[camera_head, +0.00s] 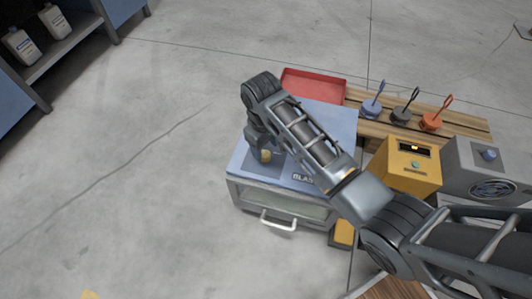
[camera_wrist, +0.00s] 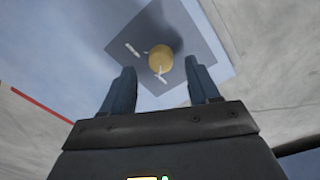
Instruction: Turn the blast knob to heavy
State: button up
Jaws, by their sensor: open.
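The blast knob (camera_head: 265,156) is a small yellow round knob on the blue top of a box (camera_head: 340,122) with a glass front and a handle. A label that begins "BLAS" is partly covered by my arm. In the wrist view the knob (camera_wrist: 161,56) sits on a dark grey plate (camera_wrist: 190,40) with white marks, one beside it at the left and one just below it. The marks are too small to read. My gripper (camera_wrist: 161,68) is open above the plate, one finger to each side of the knob, with no contact visible. The head view mostly hides the fingers.
A red tray (camera_head: 305,82) lies behind the box. A yellow device (camera_head: 425,178) and a grey device with a fan (camera_head: 460,178) stand at the right. Blue (camera_head: 371,108), black (camera_head: 402,115) and orange (camera_head: 432,121) handled items stand on a wooden board. Floor at left is clear.

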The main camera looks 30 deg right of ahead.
aim_at(266, 155)
jog(key=shift+d+f+b, duration=0.1)
jog(key=shift+f+b, duration=0.45)
jog(key=shift+f, duration=1.25)
jog(key=c, duration=1)
